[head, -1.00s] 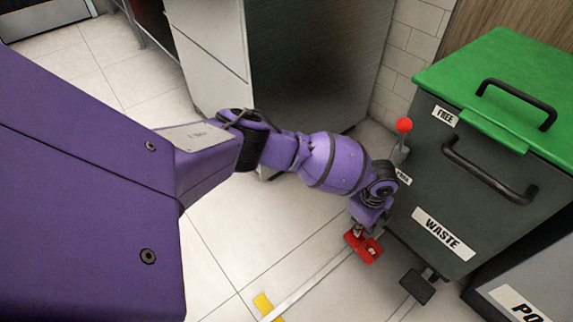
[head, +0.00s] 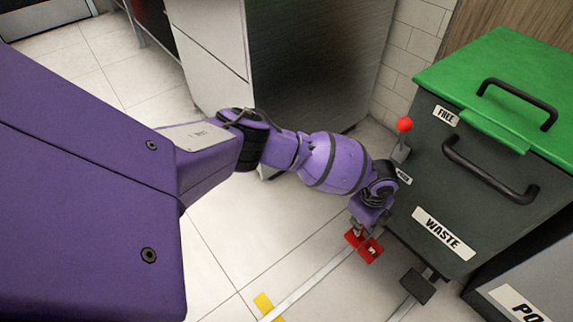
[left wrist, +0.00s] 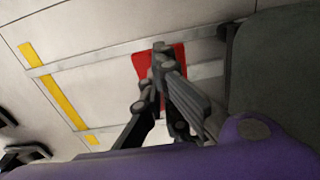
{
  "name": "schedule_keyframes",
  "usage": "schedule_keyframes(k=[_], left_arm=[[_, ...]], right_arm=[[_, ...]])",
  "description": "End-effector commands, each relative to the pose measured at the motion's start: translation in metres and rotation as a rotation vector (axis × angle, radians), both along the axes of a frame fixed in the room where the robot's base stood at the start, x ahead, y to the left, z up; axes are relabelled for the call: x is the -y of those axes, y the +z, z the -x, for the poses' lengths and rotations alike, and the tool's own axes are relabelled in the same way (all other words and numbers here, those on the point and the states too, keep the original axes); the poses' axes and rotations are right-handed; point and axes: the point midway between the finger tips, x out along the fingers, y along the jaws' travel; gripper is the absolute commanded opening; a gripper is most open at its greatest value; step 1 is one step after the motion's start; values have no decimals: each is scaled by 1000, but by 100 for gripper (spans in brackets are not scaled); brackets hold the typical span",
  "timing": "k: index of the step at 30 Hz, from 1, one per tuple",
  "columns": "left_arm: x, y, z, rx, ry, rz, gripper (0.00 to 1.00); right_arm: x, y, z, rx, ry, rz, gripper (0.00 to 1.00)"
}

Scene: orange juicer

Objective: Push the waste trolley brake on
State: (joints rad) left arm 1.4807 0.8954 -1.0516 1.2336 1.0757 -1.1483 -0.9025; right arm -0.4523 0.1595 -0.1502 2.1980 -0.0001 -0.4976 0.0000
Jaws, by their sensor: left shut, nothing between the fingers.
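The waste trolley (head: 412,205) is a dark grey bin with a green lid (head: 505,85) and a WASTE label, at the right of the head view. A red pedal (head: 371,250) sits low at its near left corner, close to the floor. My left gripper (head: 362,236) points down at the red pedal and is shut with nothing between its fingers. In the left wrist view the fingers (left wrist: 163,58) overlap the red pedal (left wrist: 143,62) and hide part of it. I cannot tell if they touch it. My right gripper is not in view.
A dark pedal (head: 418,286) sits right of the red one. A lever with a red knob (head: 404,125) stands on the trolley's left side, by a FREE label. A steel cabinet (head: 310,70) stands behind my arm. Pale rails and a yellow mark (head: 267,304) lie on the tiled floor.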

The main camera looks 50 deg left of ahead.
Motion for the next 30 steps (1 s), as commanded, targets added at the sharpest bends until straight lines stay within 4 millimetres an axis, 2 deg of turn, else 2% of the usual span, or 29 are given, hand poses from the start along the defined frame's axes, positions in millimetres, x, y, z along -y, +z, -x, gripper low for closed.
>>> schedule_keyframes(k=[30], left_arm=[[1,-13,-1,1,0,1,0]], right_arm=[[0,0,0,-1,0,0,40]])
